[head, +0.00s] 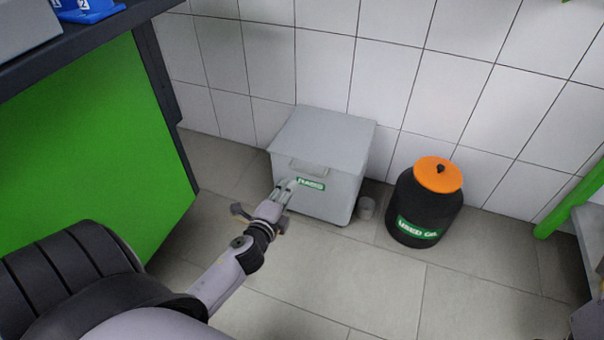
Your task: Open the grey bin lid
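The grey bin (332,200) stands on the floor against the white tiled wall. Its flat grey lid (325,140) lies shut on top, with a handle or lip (308,168) on the front edge. A green label is on the front face, partly covered by my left gripper (289,184). The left gripper is in front of the bin, its fingers pointing at the front face just below the lid edge. Whether the fingers touch the bin, and how far apart they are, I cannot tell. My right gripper is not in view.
A black drum (410,200) with an orange lid (438,174) stands right of the bin. A small grey cup (366,208) sits between them. A green-sided workbench (90,140) fills the left. A green frame (570,208) is at the right. The tiled floor in front is clear.

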